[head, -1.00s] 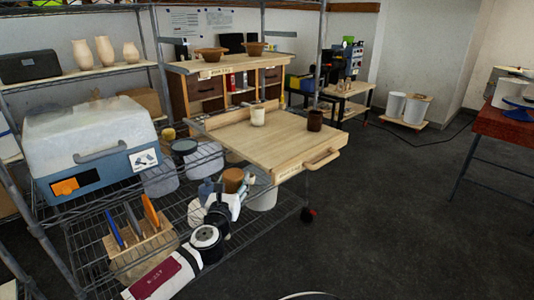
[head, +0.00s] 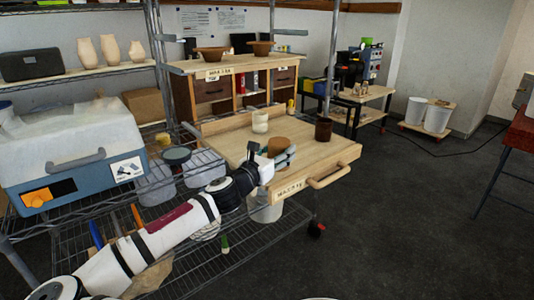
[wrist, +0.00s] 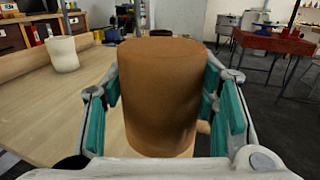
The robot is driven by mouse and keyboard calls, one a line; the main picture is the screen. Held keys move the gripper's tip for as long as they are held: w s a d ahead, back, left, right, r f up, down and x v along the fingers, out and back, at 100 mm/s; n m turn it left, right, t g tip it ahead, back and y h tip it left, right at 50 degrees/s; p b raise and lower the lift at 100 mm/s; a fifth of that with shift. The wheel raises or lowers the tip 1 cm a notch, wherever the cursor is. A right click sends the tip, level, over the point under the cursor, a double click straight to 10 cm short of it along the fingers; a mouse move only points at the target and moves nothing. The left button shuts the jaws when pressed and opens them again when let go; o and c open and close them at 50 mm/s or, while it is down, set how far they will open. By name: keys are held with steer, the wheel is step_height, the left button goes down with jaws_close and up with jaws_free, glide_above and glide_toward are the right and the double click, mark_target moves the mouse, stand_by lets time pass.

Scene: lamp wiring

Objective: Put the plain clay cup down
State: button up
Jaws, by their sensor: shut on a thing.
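The plain clay cup (head: 278,146) is orange-brown and held upright by my gripper (head: 284,158). In the head view it shows over the front part of the wooden worktop (head: 225,141); I cannot tell whether it touches the wood. In the wrist view the cup (wrist: 160,95) fills the middle, between the teal pads of my gripper (wrist: 163,88). The side facing up looks flat and closed, with no hollow showing. The cup hides part of the worktop behind it.
A cream cup (head: 260,121) stands farther back on the worktop, and a dark brown cup (head: 323,129) stands to the right. A wooden handle (head: 329,176) juts from the front edge. Bare wood lies between the cups. A wire rack (head: 240,252) is at the left.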

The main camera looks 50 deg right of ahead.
steer(key=w+d, duration=0.1)
steer(key=w, duration=0.2)
steer(key=w+d, duration=0.2)
steer(key=w, duration=0.1)
steer(key=w+d+f+b, duration=0.1)
steer(key=w+d, duration=0.1)
steer(key=shift+w+d, duration=0.2)
steer(key=shift+w, duration=0.2)
steer(key=shift+f+b, duration=0.4)
steer(key=shift+f, duration=1.35)
steer(key=o, duration=1.4)
steer(key=a, duration=1.2)
steer(key=shift+s+f+p, duration=0.3)
steer(key=shift+s, duration=0.05)
steer(key=shift+a, duration=0.1)
